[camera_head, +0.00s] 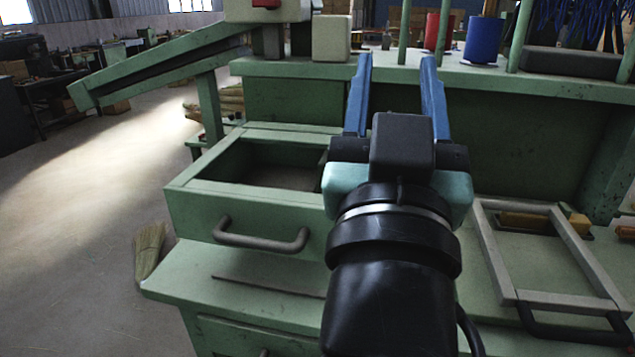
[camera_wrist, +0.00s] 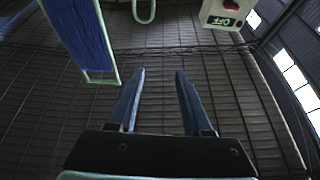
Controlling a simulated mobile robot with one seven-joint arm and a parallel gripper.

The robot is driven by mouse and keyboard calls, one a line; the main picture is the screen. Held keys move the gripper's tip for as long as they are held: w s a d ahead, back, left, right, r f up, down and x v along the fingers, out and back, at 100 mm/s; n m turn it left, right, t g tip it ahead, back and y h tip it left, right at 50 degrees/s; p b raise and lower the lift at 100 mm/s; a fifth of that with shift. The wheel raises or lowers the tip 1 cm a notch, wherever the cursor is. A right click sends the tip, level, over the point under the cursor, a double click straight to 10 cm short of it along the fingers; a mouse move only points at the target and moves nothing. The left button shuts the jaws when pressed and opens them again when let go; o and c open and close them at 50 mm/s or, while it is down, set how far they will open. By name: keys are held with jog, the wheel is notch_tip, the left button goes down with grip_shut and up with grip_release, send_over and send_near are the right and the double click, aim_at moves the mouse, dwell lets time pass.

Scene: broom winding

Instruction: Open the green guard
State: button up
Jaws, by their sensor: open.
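My gripper (camera_head: 396,65) is open and empty, its two blue fingers pointing away over the green bench; its fingers also show in the wrist view (camera_wrist: 160,75). No green part can be named the guard with certainty. In the wrist view, a pale green frame (camera_wrist: 105,45) borders a blue panel at the upper left. A curved pale green handle (camera_wrist: 145,12) is at the top edge, cut off by the picture. My fingers are apart from both in the picture. Thin green posts (camera_head: 520,35) rise from the bench at the upper right.
A green drawer (camera_head: 180,207) stands pulled out at left. A pale frame with a dark handle (camera_head: 500,245) lies at right. A blue cylinder (camera_head: 484,40) and a red one (camera_head: 437,32) stand behind. A box marked OFF (camera_wrist: 225,15) is at upper right.

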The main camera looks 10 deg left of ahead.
jog(key=w+r+g+p, duration=0.2)
jog(key=w+p, duration=0.1)
jog(key=p, duration=0.5)
jog(key=n+g+y+p, duration=0.2)
jog(key=n+y+p, duration=0.6)
jog(key=n, duration=1.5)
send_near(256, 248)
jog(key=shift+h, duration=0.4)
jog(key=p+x, duration=0.3)
jog(key=x, duration=0.8)
jog(key=shift+s+a+r+p, duration=0.1)
jog(key=shift+s+a+p, duration=0.1)
jog(key=shift+p, duration=0.15)
jog(key=shift+c, duration=0.3)
grip_shut()
